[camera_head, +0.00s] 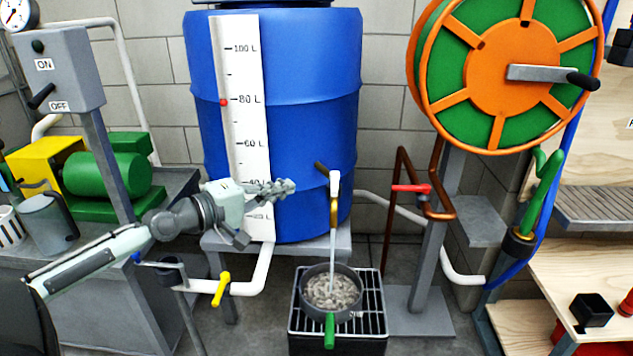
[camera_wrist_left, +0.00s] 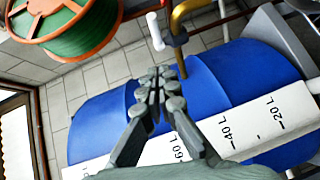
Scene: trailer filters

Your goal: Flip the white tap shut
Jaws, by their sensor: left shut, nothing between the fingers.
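The white tap lever (camera_head: 334,184) stands upright on a brass spout (camera_head: 333,212) at the right front of the blue barrel (camera_head: 300,120). A pale thin stream runs down from the spout into a round pan of grey gravel (camera_head: 331,290). My left gripper (camera_head: 290,187) is shut and empty, in front of the barrel and left of the lever, apart from it. In the left wrist view the shut fingertips (camera_wrist_left: 160,76) point toward the white lever (camera_wrist_left: 155,31) and the brass pipe (camera_wrist_left: 182,17). My right gripper is not in view.
The pan stands on a black grated drain (camera_head: 373,300). A yellow lever (camera_head: 221,289) sits on a white pipe below my left arm. A red lever (camera_head: 411,188) and copper pipes stand to the right, under a green hose reel (camera_head: 500,70). A white litre scale (camera_head: 243,120) lines the barrel.

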